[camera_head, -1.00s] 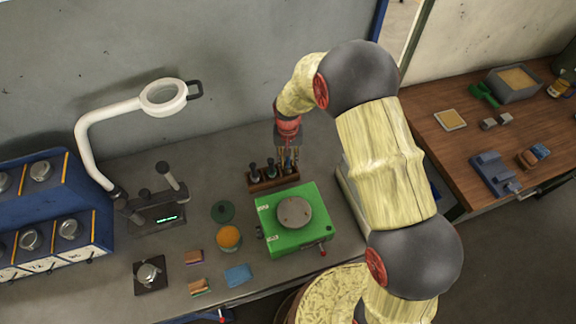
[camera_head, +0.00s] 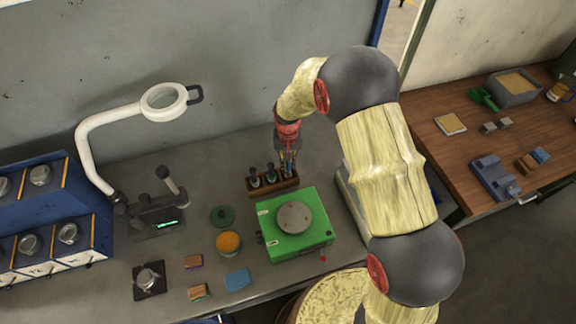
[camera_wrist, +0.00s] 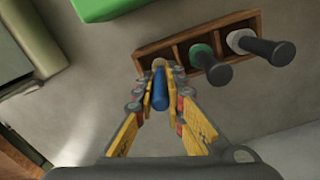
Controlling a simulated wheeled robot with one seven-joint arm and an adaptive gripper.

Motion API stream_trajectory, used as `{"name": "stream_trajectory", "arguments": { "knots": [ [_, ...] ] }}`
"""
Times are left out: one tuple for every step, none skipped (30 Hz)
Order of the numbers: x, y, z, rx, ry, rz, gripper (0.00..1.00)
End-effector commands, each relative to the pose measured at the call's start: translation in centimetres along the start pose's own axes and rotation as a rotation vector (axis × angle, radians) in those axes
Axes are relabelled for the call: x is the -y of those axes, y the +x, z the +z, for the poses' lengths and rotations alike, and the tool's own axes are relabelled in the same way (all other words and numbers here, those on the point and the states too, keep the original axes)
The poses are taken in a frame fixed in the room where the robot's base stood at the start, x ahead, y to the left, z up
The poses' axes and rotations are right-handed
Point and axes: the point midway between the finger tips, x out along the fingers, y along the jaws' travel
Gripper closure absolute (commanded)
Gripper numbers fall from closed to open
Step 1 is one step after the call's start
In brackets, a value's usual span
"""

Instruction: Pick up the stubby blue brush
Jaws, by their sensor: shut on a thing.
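The stubby blue brush (camera_wrist: 160,90) stands between the fingers of my gripper (camera_wrist: 163,88) in the wrist view, with its blue handle towards the camera. The gripper is shut on it. The far end of the brush is at the end compartment of a wooden rack (camera_wrist: 153,47); I cannot tell whether it is still inside. In the head view my gripper (camera_head: 288,157) is over the right end of the rack (camera_head: 262,189), and the brush is too small there to make out clearly.
Two dark-handled tools stand in the rack's other compartments, one with a green collar (camera_wrist: 204,57) and one with a pale collar (camera_wrist: 242,41). A green machine (camera_head: 312,242) stands just in front. A magnifier lamp (camera_head: 88,150) is at left.

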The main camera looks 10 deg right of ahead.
Motion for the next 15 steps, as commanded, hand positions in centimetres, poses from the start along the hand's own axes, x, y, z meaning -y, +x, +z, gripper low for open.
{"name": "stream_trajectory", "arguments": {
  "knots": [
    [0.0,-0.4,-0.1,-0.002,0.000,-0.001,1.00],
    [0.0,-0.7,-0.1,-0.002,0.000,-0.001,1.00],
    [0.0,-1.1,-0.1,-0.004,0.000,-0.001,1.00],
    [0.1,-1.4,-0.1,-0.005,0.000,-0.002,1.00],
    [0.1,-1.9,-0.2,-0.005,0.000,-0.002,1.00],
    [0.1,-2.5,-0.2,-0.005,0.000,-0.002,1.00],
    [0.1,-2.9,-0.2,-0.005,0.000,-0.002,1.00],
    [0.0,-3.3,0.2,-0.004,0.000,-0.001,1.00],
    [0.0,-3.8,0.7,-0.003,-0.001,-0.001,1.00],
    [-0.1,-4.2,1.1,-0.004,-0.001,-0.001,1.00],
    [-0.1,-4.7,1.5,-0.004,-0.001,-0.001,1.00],
    [-0.1,-5.3,2.0,-0.003,-0.001,-0.001,1.00],
    [-0.2,-5.8,2.4,-0.004,-0.001,-0.002,1.00],
    [-0.2,-6.3,2.8,-0.004,-0.002,-0.001,1.00],
    [-0.2,-6.9,3.3,-0.004,-0.002,-0.002,1.00]
  ]
}}
